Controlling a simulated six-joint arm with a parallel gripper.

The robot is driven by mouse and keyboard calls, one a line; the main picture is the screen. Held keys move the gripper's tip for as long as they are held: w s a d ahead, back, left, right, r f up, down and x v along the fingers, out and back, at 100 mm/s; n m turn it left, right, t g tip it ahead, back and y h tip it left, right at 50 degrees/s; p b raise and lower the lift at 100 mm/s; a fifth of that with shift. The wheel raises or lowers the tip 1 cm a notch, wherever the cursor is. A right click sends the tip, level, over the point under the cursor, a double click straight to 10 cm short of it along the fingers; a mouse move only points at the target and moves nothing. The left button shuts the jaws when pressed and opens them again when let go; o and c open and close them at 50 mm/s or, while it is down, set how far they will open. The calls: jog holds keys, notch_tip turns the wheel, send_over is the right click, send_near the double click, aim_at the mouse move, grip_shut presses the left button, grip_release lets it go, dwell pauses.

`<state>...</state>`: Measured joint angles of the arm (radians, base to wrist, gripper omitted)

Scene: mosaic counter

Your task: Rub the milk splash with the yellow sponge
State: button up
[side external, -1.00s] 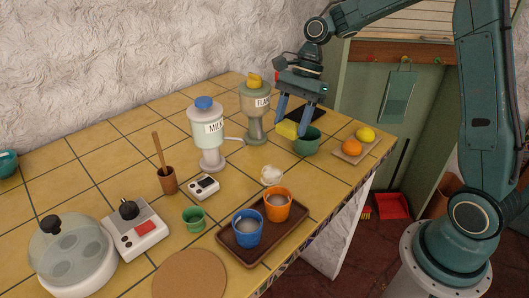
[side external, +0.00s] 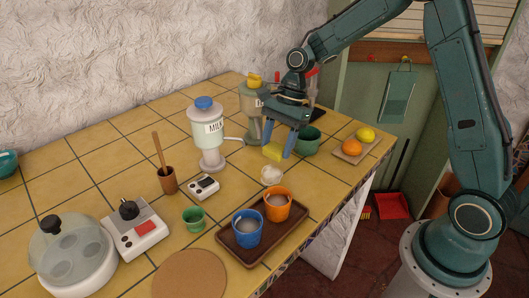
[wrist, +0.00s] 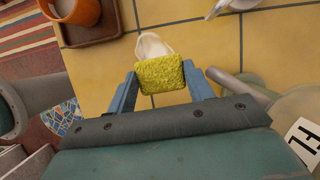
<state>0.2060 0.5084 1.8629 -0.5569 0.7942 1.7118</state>
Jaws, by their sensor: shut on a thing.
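My gripper (side external: 279,148) is shut on the yellow sponge (side external: 272,152) and holds it above the counter, between the milk dispenser and the green bowl. In the wrist view the sponge (wrist: 160,75) sits between the two blue fingers of my gripper (wrist: 163,85). The milk splash (side external: 271,175) is a small white patch on the yellow tiles, just in front of the sponge and behind the orange cup. In the wrist view the splash (wrist: 151,45) shows just beyond the sponge, which hides part of it.
A brown tray (side external: 232,257) with a blue cup (side external: 248,229) and an orange cup (side external: 277,205) stands close in front. The milk dispenser (side external: 209,140) is to the left, the flakes dispenser (side external: 252,100) behind. A green bowl (side external: 308,142) is right of my gripper.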

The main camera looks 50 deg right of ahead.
jog(key=shift+f, duration=1.6)
jog(key=shift+a+f, duration=0.75)
jog(key=shift+a, duration=0.1)
jog(key=shift+c, duration=0.4)
jog(key=shift+a+r, duration=0.25)
jog(key=shift+a, duration=0.9)
jog(key=shift+a+f, duration=0.15)
jog(key=shift+a, duration=1.45)
jog(key=shift+d, duration=3.55)
jog(key=shift+s+d, duration=0.1)
jog(key=shift+s, duration=0.4)
jog(key=shift+a, duration=3.65)
jog(key=shift+d, duration=3.65)
jog(key=shift+r, duration=4.1)
